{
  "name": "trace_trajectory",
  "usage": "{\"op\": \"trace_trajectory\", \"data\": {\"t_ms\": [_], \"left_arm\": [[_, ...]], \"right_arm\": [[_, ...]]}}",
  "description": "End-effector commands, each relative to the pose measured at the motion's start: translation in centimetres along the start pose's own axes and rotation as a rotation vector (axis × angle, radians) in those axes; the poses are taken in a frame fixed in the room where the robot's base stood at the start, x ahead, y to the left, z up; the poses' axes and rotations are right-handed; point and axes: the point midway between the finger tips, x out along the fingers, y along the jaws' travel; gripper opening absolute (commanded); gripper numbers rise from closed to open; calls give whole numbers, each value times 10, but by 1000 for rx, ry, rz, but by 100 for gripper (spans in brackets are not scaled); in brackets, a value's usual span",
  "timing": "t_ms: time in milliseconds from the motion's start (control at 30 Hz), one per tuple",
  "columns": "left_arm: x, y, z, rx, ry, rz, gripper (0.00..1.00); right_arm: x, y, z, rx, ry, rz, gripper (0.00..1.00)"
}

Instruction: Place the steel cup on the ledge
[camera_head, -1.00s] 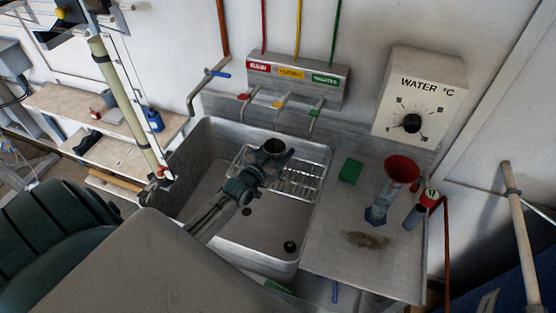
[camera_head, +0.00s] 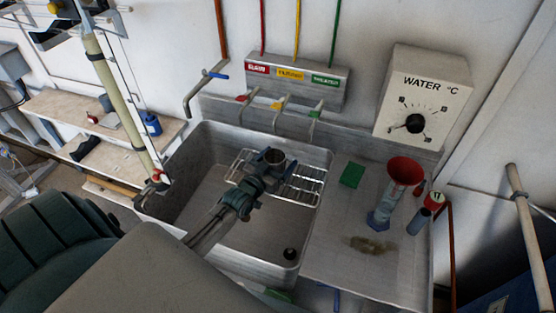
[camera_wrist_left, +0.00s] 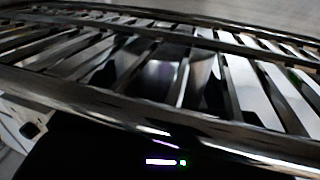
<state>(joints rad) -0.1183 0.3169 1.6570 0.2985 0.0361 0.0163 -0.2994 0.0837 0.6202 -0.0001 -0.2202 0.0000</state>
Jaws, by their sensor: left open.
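The steel cup (camera_head: 275,156) shows in the head view as a small round vessel with a dark open mouth, at the sink's wire rack. My left gripper (camera_head: 268,165) is at the cup, its jaws open. The jaws hide the cup's lower part, so I cannot tell whether the cup touches the rack or the fingers. The wrist view shows blurred metal bars up close and no clear cup. Behind the sink is a narrow metal ledge (camera_head: 345,126) below the taps; I cannot tell if it is the task's ledge. My right gripper is out of view.
The metal sink (camera_head: 187,195) holds the wire rack (camera_head: 305,186). On the drainboard (camera_head: 325,250) are a green block (camera_head: 352,174), a red funnel (camera_head: 405,171) on a blue-based cylinder, and a brown stain. Taps (camera_head: 281,112) overhang the sink's back. A wooden shelf (camera_head: 120,160) is at left.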

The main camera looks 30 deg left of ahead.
Motion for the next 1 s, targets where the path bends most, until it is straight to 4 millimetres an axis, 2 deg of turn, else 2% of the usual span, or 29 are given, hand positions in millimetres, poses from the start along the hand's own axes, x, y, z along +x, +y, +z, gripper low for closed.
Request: {"op": "trace_trajectory", "data": {"t_ms": [167,267,400,700,800,1000], "left_arm": [[-3,0,-6,0,-2,0,81],[-19,0,-7,1,-5,1,81],[-49,0,-6,0,-5,1,81],[-104,0,-3,1,-2,1,81],[-114,0,-3,1,-2,1,81],[-120,0,-3,0,0,0,81]], "right_arm": [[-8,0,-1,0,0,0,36],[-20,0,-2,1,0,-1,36],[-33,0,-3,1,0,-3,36],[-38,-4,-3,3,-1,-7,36],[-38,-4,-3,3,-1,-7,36],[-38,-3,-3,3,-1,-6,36]]}}
